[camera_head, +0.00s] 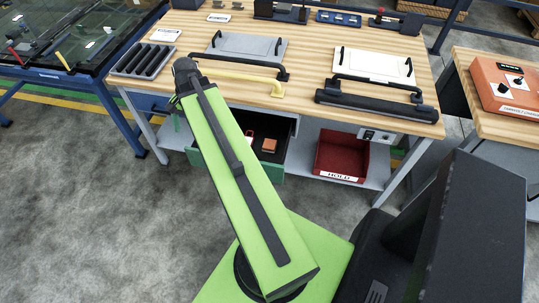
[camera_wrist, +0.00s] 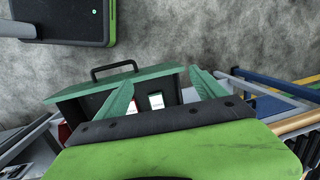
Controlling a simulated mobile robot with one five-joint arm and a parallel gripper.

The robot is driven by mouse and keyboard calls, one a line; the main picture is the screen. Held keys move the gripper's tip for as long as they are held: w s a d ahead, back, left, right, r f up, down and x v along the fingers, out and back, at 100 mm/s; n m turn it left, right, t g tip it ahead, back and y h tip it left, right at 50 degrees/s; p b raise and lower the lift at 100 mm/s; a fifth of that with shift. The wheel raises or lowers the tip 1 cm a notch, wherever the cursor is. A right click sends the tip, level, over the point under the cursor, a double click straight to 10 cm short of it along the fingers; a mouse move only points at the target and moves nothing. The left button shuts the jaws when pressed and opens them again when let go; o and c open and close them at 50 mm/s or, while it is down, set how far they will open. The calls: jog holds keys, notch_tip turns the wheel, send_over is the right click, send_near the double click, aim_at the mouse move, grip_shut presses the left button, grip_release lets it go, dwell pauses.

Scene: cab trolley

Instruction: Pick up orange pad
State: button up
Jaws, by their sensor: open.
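The orange pad (camera_head: 269,145) looks like a small flat orange-brown block lying inside an open green-fronted drawer (camera_head: 240,169) under the workbench. In the wrist view the drawer front with its black handle (camera_wrist: 115,68) lies beyond my gripper (camera_wrist: 163,78). In the head view my green arm covers the left part of the drawer, and my gripper is hidden.
A small red-and-white item (camera_head: 250,134) lies in the drawer beside the pad. A pale card-like item (camera_wrist: 156,101) shows there between my fingers. A red bin (camera_head: 341,160) stands on the shelf to the right. The workbench (camera_head: 305,95) overhangs the drawer. The floor in front is clear.

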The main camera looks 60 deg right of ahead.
jog(key=s+d+f+m+b, duration=0.1)
jog(key=s+d+f+m, duration=0.15)
jog(key=d, duration=0.25)
jog(key=s+d+f+m+t+b, duration=0.1)
jog(key=s+d+m+b, duration=0.1)
jog(key=s+d+m, duration=0.15)
jog(key=s+d+f+m+b, duration=0.1)
jog(key=s+d+f+m, duration=0.15)
jog(key=d, duration=0.25)
jog(key=m+t+b, duration=0.2)
jog(key=m+b, duration=0.2)
jog(key=m, duration=0.6)
send_near(268, 143)
jog(key=f+b, duration=0.1)
jog(key=b, duration=0.3)
jog(key=a+f+b, duration=0.1)
jog(key=b, duration=0.2)
jog(key=f+b, duration=0.1)
jog(key=b, duration=0.3)
jog(key=shift+w+a+f+b, duration=0.25)
jog(key=shift+a+f+b, duration=0.05)
jog(key=shift+f, duration=0.05)
jog(key=shift+w+f, duration=0.15)
jog(key=shift+f, duration=0.05)
jog(key=shift+r, duration=0.15)
jog(key=b+x, duration=0.5)
jog(key=shift+w+d, duration=0.3)
jog(key=shift+w, duration=0.05)
jog(key=shift+r, duration=0.1)
jog(key=shift+c, duration=0.3)
